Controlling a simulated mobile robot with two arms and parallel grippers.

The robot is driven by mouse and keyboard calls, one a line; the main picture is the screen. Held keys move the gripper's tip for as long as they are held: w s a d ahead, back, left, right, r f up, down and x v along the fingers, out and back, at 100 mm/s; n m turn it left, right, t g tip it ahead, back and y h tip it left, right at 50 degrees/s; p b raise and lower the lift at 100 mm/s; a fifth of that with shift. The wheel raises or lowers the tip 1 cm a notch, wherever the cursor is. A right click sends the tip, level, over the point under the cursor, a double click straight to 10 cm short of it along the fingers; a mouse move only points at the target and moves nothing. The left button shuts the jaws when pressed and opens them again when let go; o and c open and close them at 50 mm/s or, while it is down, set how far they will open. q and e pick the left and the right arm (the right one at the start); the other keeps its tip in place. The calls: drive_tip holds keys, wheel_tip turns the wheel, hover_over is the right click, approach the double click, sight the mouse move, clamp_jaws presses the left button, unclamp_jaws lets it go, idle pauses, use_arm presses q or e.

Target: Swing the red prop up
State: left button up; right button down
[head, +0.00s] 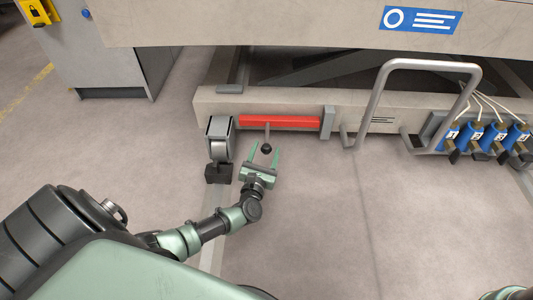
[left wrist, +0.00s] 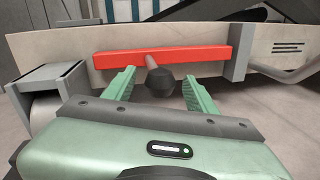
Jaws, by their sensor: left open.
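The red prop (head: 285,121) is a long bar lying level against the pale beam of the machine. A short stem with a dark ball knob (head: 266,149) sticks out from it toward me. In the left wrist view the red prop (left wrist: 190,54) spans the upper middle, and the knob (left wrist: 160,84) sits between my fingertips. My left gripper (head: 263,156) is open, with one green finger on each side of the knob. In the left wrist view the fingers (left wrist: 160,86) appear apart from the knob. My right gripper is not in view; only a bit of my right arm shows at the lower right corner.
A grey caster-like bracket (head: 219,140) stands just left of my left gripper. A grey bracket (head: 328,122) holds the prop's right end. A grey tube handle (head: 378,95) and several blue valves (head: 467,135) are farther right. The floor in front is clear.

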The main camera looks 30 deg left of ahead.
use_arm(q)
drive_tip(key=shift+w+a, duration=0.15)
drive_tip(key=shift+w, duration=0.4)
drive_tip(key=shift+s, duration=0.1)
clamp_jaws()
idle(0.9)
